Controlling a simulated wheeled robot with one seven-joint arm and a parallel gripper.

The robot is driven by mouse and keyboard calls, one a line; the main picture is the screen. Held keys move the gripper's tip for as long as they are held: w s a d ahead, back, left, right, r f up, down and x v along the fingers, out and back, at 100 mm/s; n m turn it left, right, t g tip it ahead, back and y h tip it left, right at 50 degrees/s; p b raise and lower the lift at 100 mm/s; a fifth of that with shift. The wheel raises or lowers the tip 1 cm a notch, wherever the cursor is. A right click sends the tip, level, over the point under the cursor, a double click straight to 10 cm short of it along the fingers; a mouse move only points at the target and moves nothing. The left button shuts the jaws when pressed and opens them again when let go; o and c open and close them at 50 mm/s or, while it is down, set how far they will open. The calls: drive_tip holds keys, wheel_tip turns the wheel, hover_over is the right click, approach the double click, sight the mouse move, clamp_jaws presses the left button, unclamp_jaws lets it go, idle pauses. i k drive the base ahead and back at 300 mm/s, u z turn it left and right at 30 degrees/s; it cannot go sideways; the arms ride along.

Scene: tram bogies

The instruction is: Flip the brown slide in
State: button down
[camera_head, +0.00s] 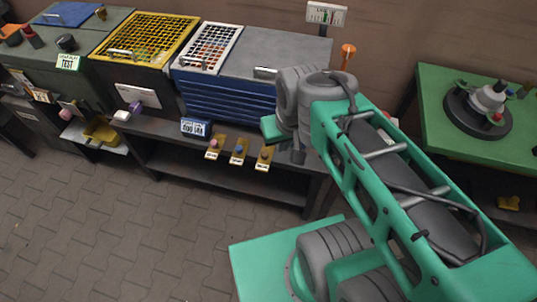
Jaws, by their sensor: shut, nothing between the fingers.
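Three small tan slide plates with coloured knobs and white labels sit along the front edge of the dark bench. The right one (264,157) has a brownish knob, the middle one (239,151) a blue knob and the left one (214,147) a pinkish knob. The labels are too small to read. My gripper (298,156) shows as a small dark end below the grey wrist, to the right of the brown-knobbed slide and apart from it in the picture. It looks shut and empty, though its fingers are hard to make out.
A blue cabinet (226,100) with a grey top stands behind the slides, beside a yellow-grated box (145,35). A blue-and-white sign (195,128) and a yellow scoop-like piece (101,133) are to the left. A green table (440,110) stands right. The paved floor in front is clear.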

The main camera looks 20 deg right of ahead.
sight(264, 159)
drive_tip(key=k, duration=0.5)
drive_tip(key=u, duration=2.05)
drive_tip(key=i, duration=1.15)
drive_tip(key=z, duration=1.9)
